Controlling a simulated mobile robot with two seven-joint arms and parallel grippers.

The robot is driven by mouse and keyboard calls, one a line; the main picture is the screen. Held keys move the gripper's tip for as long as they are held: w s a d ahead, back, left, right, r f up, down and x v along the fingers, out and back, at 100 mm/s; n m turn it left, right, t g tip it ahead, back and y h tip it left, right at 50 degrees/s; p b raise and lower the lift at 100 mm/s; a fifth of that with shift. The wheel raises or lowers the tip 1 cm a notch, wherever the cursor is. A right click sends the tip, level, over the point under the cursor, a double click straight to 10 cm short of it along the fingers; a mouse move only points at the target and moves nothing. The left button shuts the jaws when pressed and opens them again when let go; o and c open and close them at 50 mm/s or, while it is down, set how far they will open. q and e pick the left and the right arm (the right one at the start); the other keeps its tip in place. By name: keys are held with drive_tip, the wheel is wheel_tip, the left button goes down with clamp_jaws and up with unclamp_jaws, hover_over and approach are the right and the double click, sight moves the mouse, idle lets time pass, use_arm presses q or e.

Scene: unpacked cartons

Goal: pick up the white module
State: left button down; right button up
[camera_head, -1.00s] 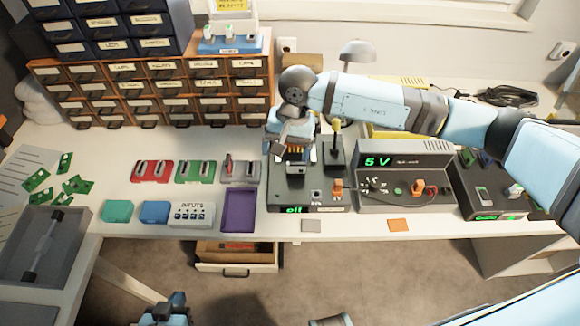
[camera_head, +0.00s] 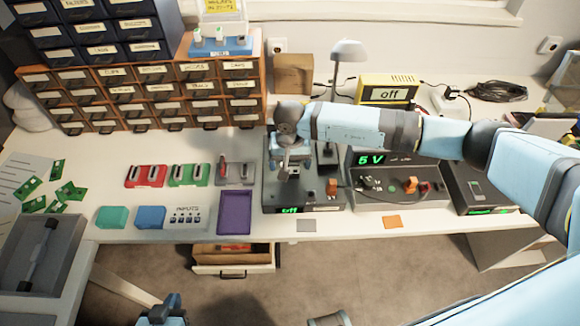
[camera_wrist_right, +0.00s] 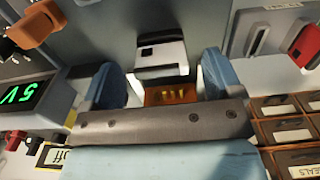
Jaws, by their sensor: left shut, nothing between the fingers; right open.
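A white module (camera_wrist_right: 162,48) with a dark slot shows in the right wrist view, between and just beyond my open right fingers (camera_wrist_right: 161,72). The fingers stand apart on either side of it, and I cannot tell whether they touch it. Near it is a brown socket with gold pins (camera_wrist_right: 165,95). In the head view my right gripper (camera_head: 290,166) is over the left grey device (camera_head: 275,198), whose display reads "off". The gripper hides much of that device top, and I cannot clearly make out the module there. My left gripper (camera_head: 166,308) is shut and empty, low at the bottom edge.
The grey 5 V device (camera_head: 400,198) stands right of the "off" device, close by. Left are a purple tray (camera_head: 235,212), a blue block (camera_head: 151,217) and red (camera_head: 146,176) and green (camera_head: 189,175) holders. Drawer cabinets (camera_head: 150,97) stand behind. An open drawer (camera_head: 233,258) hangs below the bench.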

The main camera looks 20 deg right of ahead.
sight(290, 164)
wheel_tip(290, 164, down, 2)
drive_tip(key=shift+f, duration=0.4)
drive_tip(key=c, duration=1.2)
wheel_tip(290, 164, up, 20)
drive_tip(key=shift+r+b, duration=0.1)
drive_tip(key=shift+b, duration=0.7)
